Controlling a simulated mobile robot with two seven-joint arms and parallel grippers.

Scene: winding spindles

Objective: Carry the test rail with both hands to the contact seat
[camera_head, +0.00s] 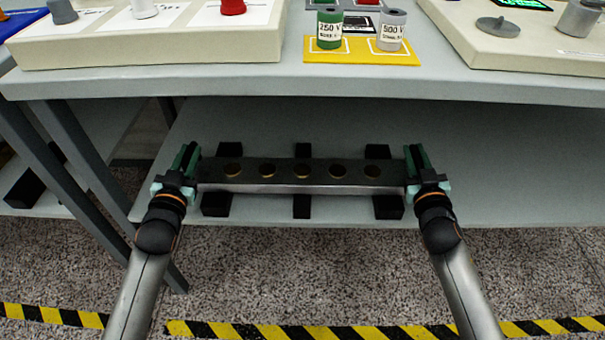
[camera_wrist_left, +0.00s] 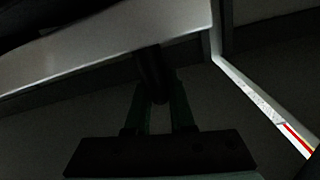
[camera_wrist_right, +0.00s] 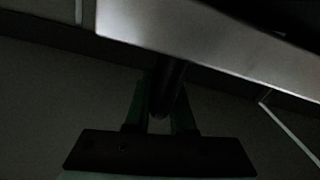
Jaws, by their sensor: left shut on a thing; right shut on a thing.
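The test rail (camera_head: 285,187) is a long dark bar with a row of several round brownish contacts on top and a pale metal front edge. It lies level across the black supports on the lower shelf, or just above them; I cannot tell which. My left gripper (camera_head: 186,167) is shut on its left end, and my right gripper (camera_head: 417,167) is shut on its right end. The rail's metal side also shows in the left wrist view (camera_wrist_left: 110,45) and the right wrist view (camera_wrist_right: 210,45). Both wrist views are dark. I cannot identify the contact seat for sure.
The lower shelf (camera_head: 510,190) is free to the right. Three black supports (camera_head: 302,207) sit under the rail. The table top (camera_head: 300,75) overhangs behind, carrying a yellow mat (camera_head: 362,57) with a green cylinder (camera_head: 329,28) and a grey cylinder (camera_head: 391,30), and consoles at both sides.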

